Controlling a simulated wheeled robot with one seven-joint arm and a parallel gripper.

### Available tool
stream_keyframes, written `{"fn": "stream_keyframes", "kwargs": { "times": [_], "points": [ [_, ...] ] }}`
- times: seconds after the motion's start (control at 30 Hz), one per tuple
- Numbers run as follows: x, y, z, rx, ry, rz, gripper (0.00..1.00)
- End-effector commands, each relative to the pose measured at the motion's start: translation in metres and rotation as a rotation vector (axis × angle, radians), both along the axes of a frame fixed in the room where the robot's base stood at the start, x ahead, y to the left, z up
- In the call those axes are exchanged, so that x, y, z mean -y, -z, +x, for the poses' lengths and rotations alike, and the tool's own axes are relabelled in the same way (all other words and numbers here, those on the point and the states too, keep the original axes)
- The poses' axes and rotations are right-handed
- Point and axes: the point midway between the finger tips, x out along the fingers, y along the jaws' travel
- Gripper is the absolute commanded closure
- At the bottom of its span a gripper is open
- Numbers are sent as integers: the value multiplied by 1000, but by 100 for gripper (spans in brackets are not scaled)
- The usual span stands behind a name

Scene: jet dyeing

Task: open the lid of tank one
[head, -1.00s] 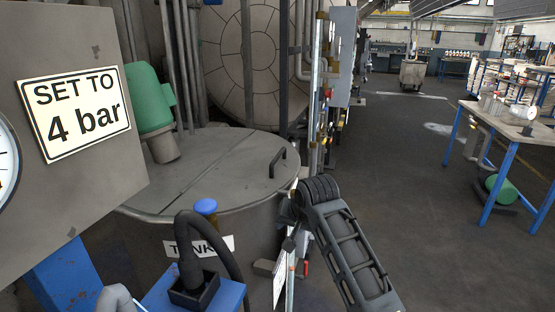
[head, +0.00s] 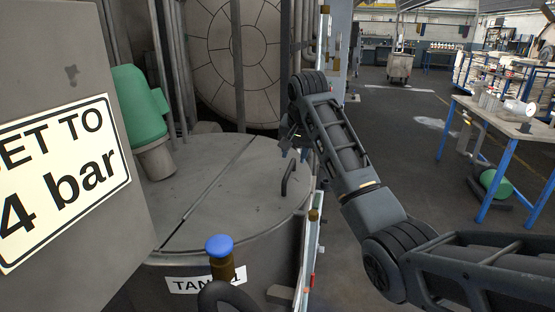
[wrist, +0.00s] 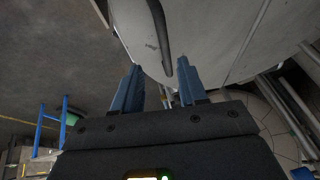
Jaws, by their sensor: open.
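Tank one (head: 262,258) is a round grey metal tank with a partly covered label (head: 203,281) on its front. Its flat lid (head: 225,190) lies closed, with a straight seam across it. A dark bar handle (head: 289,176) stands on the lid near its right edge. My gripper (head: 290,138) is just beyond the handle, above the lid's far right edge, and partly hidden by my wrist. In the wrist view my gripper (wrist: 159,64) is open, and the handle (wrist: 162,38) runs down between the fingertips in the picture. I see no grip on it.
A panel with a "SET TO 4 bar" sign (head: 65,175) blocks the left. A green motor (head: 138,108) stands at the lid's left. A blue-capped fitting (head: 220,246) is in front of the tank. A blue-legged table (head: 500,130) is at right; open floor lies between.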

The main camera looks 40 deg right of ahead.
Motion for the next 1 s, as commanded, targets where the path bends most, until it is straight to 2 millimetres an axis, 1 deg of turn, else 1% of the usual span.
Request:
{"fn": "stream_keyframes", "kwargs": {
  "times": [0.07, 0.17, 0.5, 0.6, 0.77, 1.0],
  "points": [
    [2, -1, 0, -3, 3, 1, 58],
    [4, 5, 3, -6, 5, 2, 58],
    [12, 50, 22, -6, 3, 1, 58],
    [14, 60, 26, -6, 3, 1, 58],
    [16, 68, 29, -4, 3, 0, 58],
    [16, 68, 29, -3, 3, 0, 58]
  ]
}}
